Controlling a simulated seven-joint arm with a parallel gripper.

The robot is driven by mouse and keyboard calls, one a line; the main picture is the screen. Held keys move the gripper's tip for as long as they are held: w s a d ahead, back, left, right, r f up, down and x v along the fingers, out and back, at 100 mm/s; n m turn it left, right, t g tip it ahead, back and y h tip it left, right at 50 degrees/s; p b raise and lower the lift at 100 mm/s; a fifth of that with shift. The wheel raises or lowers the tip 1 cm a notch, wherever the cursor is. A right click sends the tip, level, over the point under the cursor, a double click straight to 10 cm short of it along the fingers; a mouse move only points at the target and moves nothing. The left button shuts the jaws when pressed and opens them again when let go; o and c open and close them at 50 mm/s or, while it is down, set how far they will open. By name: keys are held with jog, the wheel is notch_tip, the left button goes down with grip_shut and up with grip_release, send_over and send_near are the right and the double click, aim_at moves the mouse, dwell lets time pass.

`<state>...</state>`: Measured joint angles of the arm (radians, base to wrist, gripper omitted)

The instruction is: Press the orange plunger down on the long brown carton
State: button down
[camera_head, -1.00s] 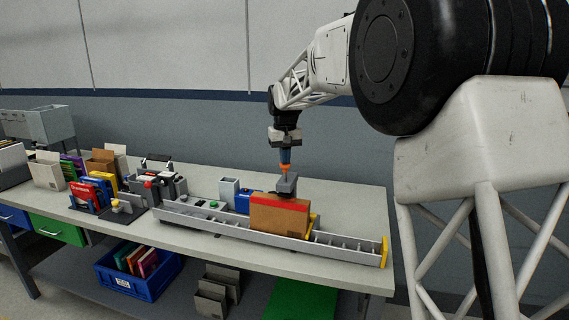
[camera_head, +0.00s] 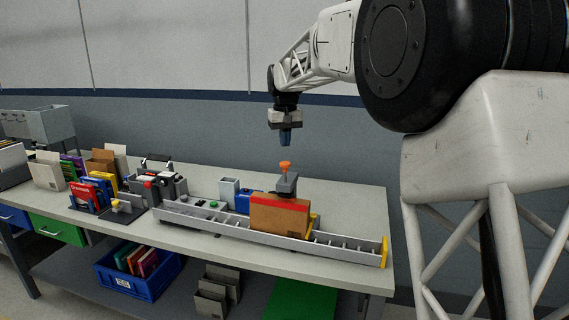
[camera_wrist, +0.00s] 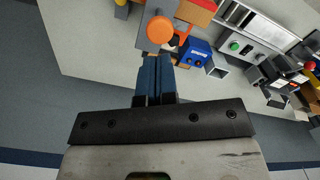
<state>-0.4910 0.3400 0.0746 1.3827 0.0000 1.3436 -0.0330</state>
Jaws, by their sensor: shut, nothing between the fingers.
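The long brown carton (camera_head: 278,218), with a red band along its top edge, stands in the grey rail on the bench. It also shows at the top of the wrist view (camera_wrist: 197,12). The orange plunger (camera_head: 285,167) stands up from a dark grey block (camera_head: 287,183) at the carton's back edge. In the wrist view the plunger's round orange cap (camera_wrist: 162,30) lies just beyond my fingertips. My gripper (camera_head: 285,141) is shut and empty, pointing down, above the plunger with a clear gap between them. Whether the plunger is depressed I cannot tell.
The grey slotted rail (camera_head: 350,250) runs along the bench front, with a yellow end plate (camera_head: 384,252). A blue box (camera_head: 242,202) and an open grey bin (camera_head: 229,190) stand left of the carton. The bench right of the block is mostly clear.

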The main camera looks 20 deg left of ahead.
jog(key=shift+r, duration=1.15)
jog(key=s+d+m+t, duration=0.1)
jog(key=s+d+m, duration=0.1)
jog(key=s+d, duration=1.05)
jog(key=s+d+m, duration=0.1)
jog(key=s+d, duration=0.8)
jog(key=d, duration=0.7)
jog(key=s+d+f+m, duration=0.1)
jog(key=s+d+f, duration=0.4)
jog(key=s, duration=0.4)
jog(key=s+d+f+m+t, duration=0.1)
jog(key=s+d+f, duration=0.3)
jog(key=s, duration=0.6)
jog(key=s+d+f+m, duration=0.1)
jog(key=s+d+f, duration=0.4)
jog(key=s, duration=0.5)
jog(key=shift+s+d+f+t, duration=0.25)
jog(key=shift+d+f+t, duration=0.05)
jog(key=shift+d, duration=0.15)
